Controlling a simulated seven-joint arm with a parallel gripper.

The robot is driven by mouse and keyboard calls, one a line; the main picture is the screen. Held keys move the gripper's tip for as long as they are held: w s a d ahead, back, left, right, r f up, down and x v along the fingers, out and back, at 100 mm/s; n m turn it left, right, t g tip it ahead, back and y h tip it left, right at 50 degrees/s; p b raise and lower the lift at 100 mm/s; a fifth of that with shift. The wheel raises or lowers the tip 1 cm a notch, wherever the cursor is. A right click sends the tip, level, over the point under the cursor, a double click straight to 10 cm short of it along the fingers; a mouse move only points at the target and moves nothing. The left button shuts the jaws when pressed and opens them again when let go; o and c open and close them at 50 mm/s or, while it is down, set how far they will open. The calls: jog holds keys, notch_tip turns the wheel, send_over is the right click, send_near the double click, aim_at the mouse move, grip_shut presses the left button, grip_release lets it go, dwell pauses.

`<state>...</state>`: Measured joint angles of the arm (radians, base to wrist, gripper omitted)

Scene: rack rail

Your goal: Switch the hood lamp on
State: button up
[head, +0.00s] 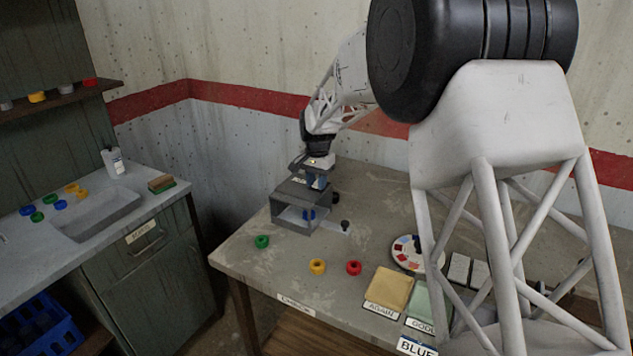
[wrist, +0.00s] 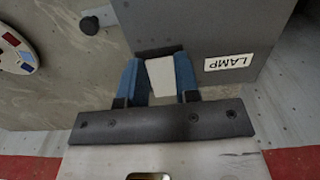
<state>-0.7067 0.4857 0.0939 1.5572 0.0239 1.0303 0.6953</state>
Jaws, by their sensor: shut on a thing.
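The hood (head: 290,188) is a grey open-fronted box on the back of the workbench. Its dark grey top also shows in the wrist view (wrist: 222,25), with an upside-down LAMP label (wrist: 229,62). A white switch lever (wrist: 160,76) stands beside the label, near a dark slot. My gripper (head: 317,181) is at the hood's top right. In the wrist view my gripper (wrist: 159,78) has its blue fingers on either side of the lever, shut on it. The fingers hide the lever in the head view. I cannot tell whether the lamp is lit.
A blue ring (head: 308,214) is in the hood's opening. A round palette (head: 407,246) and labelled pads (head: 388,290) are to the right. A sink counter (head: 140,205) stands left, across a gap.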

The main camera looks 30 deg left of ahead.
jog(key=shift+w+r+g, duration=0.1)
jog(key=shift+w+g, duration=0.1)
jog(key=shift+g, duration=0.75)
jog(key=shift+w+r+g, duration=0.1)
jog(key=shift+w+g, duration=0.1)
jog(key=shift+g, duration=0.75)
jog(key=o, duration=0.9)
jog(key=shift+r, duration=0.1)
jog(key=shift+v, duration=3.8)
jog(key=shift+d+r, duration=0.1)
